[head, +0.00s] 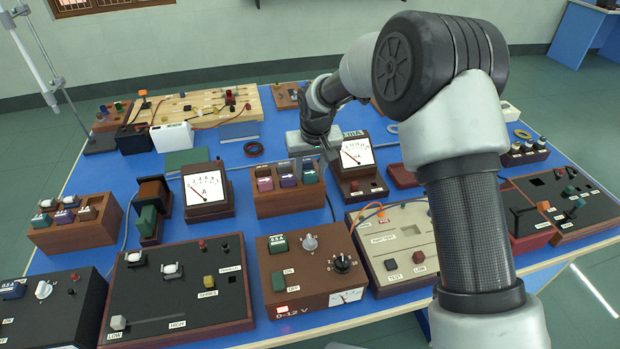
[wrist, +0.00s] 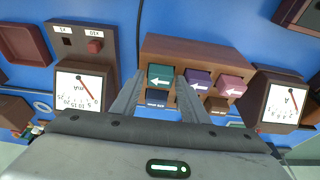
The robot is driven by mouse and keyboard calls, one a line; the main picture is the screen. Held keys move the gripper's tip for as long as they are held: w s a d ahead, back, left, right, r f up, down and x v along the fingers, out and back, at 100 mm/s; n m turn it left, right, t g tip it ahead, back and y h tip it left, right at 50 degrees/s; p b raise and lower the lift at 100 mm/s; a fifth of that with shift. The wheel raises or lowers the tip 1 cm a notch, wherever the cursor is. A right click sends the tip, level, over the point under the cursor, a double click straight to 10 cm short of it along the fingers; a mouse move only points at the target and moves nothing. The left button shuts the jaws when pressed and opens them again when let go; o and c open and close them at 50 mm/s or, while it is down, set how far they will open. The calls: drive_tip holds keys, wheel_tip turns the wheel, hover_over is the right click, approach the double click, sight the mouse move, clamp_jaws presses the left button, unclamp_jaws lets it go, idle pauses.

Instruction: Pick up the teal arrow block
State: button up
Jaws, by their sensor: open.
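The teal arrow block (wrist: 160,76) sits in a brown wooden holder (wrist: 185,44) and bears a white arrow. In the wrist view it is at the left end of the row, beside a purple arrow block (wrist: 197,82) and a pink-maroon one (wrist: 231,86). In the head view the teal block (head: 309,173) is at the right end of the holder (head: 290,204). My gripper (wrist: 160,84) is open, its two fingers showing on either side of the teal block in the wrist view. In the head view my gripper (head: 327,152) is just behind the holder's right end. Contact cannot be told.
Analog meters (head: 208,193) and (head: 357,157) flank the holder closely. A brown power supply box (head: 313,270) and a black switch panel (head: 180,300) stand in front. A wooden circuit board (head: 195,107) lies at the back. Bare blue bench (head: 85,180) shows at the left.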

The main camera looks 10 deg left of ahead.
sight(310, 174)
drive_tip(key=c, duration=0.8)
wheel_tip(310, 174, up, 13)
drive_tip(key=p, duration=0.2)
drive_tip(key=shift+p, duration=0.35)
